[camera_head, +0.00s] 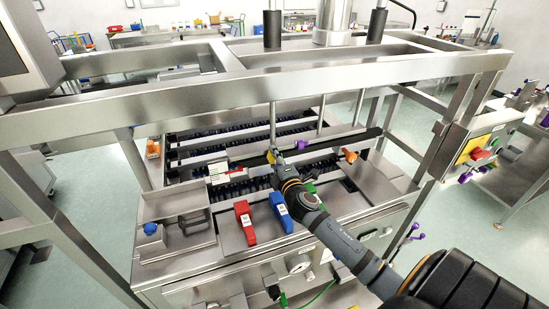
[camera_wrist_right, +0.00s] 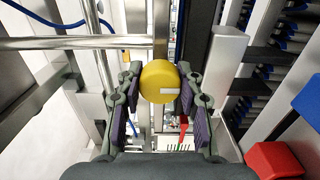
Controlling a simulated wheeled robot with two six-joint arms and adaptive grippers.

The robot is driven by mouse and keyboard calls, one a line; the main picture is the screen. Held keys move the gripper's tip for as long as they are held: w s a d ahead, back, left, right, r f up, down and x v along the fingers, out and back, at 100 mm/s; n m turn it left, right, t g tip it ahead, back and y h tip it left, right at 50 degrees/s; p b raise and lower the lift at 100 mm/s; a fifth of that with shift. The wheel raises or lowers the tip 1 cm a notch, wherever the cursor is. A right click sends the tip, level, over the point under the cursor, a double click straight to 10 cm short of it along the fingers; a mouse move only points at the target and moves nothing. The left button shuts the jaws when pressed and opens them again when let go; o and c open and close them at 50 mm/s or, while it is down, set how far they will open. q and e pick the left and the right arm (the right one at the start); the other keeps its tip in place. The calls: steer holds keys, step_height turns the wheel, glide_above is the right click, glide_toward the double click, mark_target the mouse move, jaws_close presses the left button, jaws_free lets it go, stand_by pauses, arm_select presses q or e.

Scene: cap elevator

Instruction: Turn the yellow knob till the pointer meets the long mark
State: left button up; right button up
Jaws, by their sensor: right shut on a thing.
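The yellow knob (camera_wrist_right: 157,77) is round and sits between the fingers of my right gripper (camera_wrist_right: 160,84) in the right wrist view. The dark pads stand on both sides of it, and the gripper is shut on it. A white line on the knob's face runs from near its middle toward the right edge. The long mark cannot be made out in either view. In the head view my right gripper (camera_head: 275,154) reaches over the machine's middle, with a small bit of yellow at its tip. My left gripper is not in view.
A red block (camera_head: 244,222) and a blue block (camera_head: 280,212) lie on the machine's front ledge. A purple knob (camera_head: 301,145) and an orange knob (camera_head: 349,155) are right of the gripper. Steel frame bars (camera_head: 330,75) cross above; a thin post stands beside the gripper.

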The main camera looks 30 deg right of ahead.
steer(key=o, duration=1.2)
steer(key=shift+s+a+f, duration=0.1)
steer(key=shift+s, duration=0.15)
steer(key=v, duration=1.1)
steer(key=shift+s+a, duration=0.15)
steer(key=shift+s, duration=0.1)
